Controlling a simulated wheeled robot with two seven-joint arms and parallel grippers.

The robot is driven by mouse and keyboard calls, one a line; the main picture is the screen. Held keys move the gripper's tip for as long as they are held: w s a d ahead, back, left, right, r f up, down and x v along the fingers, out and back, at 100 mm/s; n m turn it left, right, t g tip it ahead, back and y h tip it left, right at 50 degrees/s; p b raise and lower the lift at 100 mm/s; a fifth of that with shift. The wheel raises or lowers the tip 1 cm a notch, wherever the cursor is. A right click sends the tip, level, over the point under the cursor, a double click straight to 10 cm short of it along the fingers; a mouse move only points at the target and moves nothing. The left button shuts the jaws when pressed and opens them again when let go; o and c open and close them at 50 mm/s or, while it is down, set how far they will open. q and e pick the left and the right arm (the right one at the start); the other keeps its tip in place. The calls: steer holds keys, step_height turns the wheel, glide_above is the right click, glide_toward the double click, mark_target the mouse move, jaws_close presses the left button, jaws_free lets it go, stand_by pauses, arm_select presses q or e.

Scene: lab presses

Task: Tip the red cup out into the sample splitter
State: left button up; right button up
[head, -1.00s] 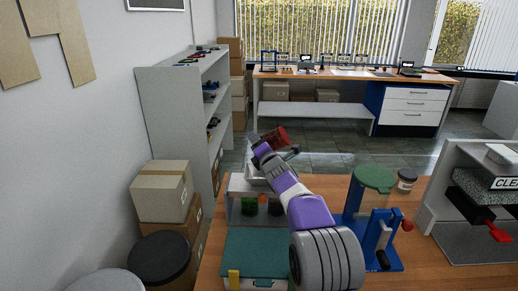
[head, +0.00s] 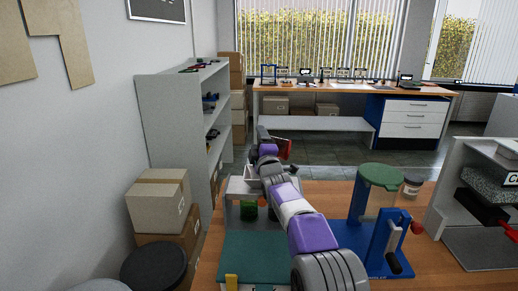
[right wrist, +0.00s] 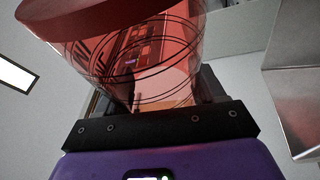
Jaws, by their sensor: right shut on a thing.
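My right gripper (head: 270,147) is shut on the red cup (head: 284,149), which shows as a small tilted red shape beyond the wrist. In the right wrist view the cup (right wrist: 150,55) is see-through red with dark ring lines and a solid red band at one end. I cannot tell what is inside it. The sample splitter (head: 236,186) appears to be the grey-white metal unit at the table's far left, partly hidden behind my right arm. My left gripper is out of view.
A teal-topped box (head: 252,258) stands in front of the splitter. A blue hand press (head: 376,235) with a green round top (head: 380,177) stands right of my arm, with a jar (head: 412,185) behind. A grey press housing (head: 470,205) is farther right. Cartons (head: 158,200) stand left.

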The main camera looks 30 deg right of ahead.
steer(key=m+h, duration=0.2)
steer(key=m, duration=0.2)
steer(key=m+h, duration=0.2)
steer(key=m, duration=0.3)
steer(key=r+m+h, duration=0.1)
steer(key=m+h, duration=0.1)
steer(key=m, duration=0.2)
steer(key=shift+s+a+r+m+g, duration=0.1)
steer(key=shift+s+m+g, duration=0.05)
steer(key=shift+m+g, duration=0.2)
steer(key=m+h+p, duration=0.1)
steer(key=m, duration=0.1)
steer(key=m+g+h, duration=0.1)
steer(key=m, duration=0.2)
steer(key=shift+r+g+p, duration=0.2)
steer(key=shift+g+p, duration=0.05)
steer(key=shift+p, duration=0.1)
steer(key=m+g+h, duration=0.1)
steer(key=m, duration=0.2)
steer(key=shift+f+p, duration=0.15)
steer(key=shift+p, duration=0.15)
